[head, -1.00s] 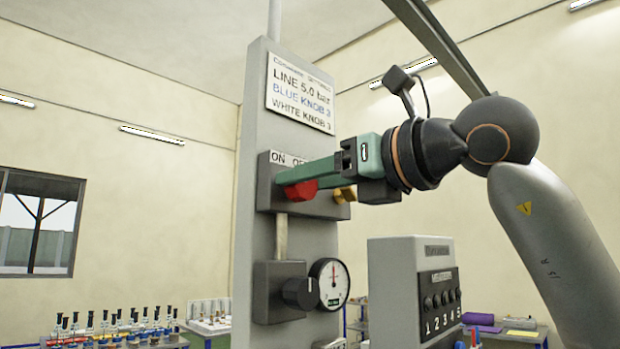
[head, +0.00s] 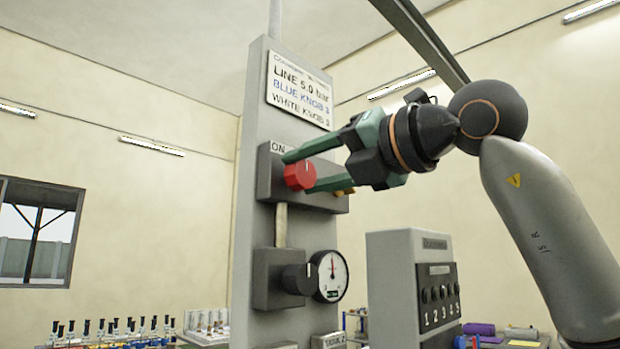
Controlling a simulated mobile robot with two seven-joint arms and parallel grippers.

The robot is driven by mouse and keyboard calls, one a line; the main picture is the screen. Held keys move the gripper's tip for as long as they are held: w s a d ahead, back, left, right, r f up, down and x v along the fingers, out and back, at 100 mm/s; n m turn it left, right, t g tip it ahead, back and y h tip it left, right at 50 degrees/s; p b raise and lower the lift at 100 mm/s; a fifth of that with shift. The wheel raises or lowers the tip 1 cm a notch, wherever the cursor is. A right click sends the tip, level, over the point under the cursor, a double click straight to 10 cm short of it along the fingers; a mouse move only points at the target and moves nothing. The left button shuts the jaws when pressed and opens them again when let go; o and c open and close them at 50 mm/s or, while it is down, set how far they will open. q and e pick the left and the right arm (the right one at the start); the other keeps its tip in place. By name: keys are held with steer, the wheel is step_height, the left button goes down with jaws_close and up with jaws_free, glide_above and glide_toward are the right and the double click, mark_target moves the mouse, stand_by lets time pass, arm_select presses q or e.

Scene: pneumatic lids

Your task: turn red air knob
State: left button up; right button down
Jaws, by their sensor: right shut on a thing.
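The red air knob (head: 299,176) sits on a dark switch block (head: 266,182) on the grey column, under a label where "ON" shows. My right gripper (head: 297,172) is shut on the red knob, with one green finger above it and one below it. A pale line shows on the knob's face near its top. The right part of the label is hidden behind the gripper. A yellow part (head: 344,191) shows partly behind the lower finger. My left gripper is not in view.
Below the switch block are a black regulator knob (head: 298,280) and a round gauge (head: 330,276). A sign (head: 299,90) hangs above. A grey box with numbered knobs (head: 438,296) stands to the right. Racks of bottles (head: 115,332) stand at the lower left.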

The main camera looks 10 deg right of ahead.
steer(key=m+b, duration=0.2)
steer(key=m, duration=0.2)
steer(key=shift+d+f+m, duration=0.1)
steer(key=shift+d+m, duration=0.05)
steer(key=shift+m, duration=0.15)
steer(key=m+b, duration=0.1)
steer(key=m, duration=0.3)
steer(key=shift+b, duration=0.35)
steer(key=shift+m, duration=0.9)
steer(key=shift+c, duration=1.6)
jaws_free()
steer(key=shift+f, duration=0.1)
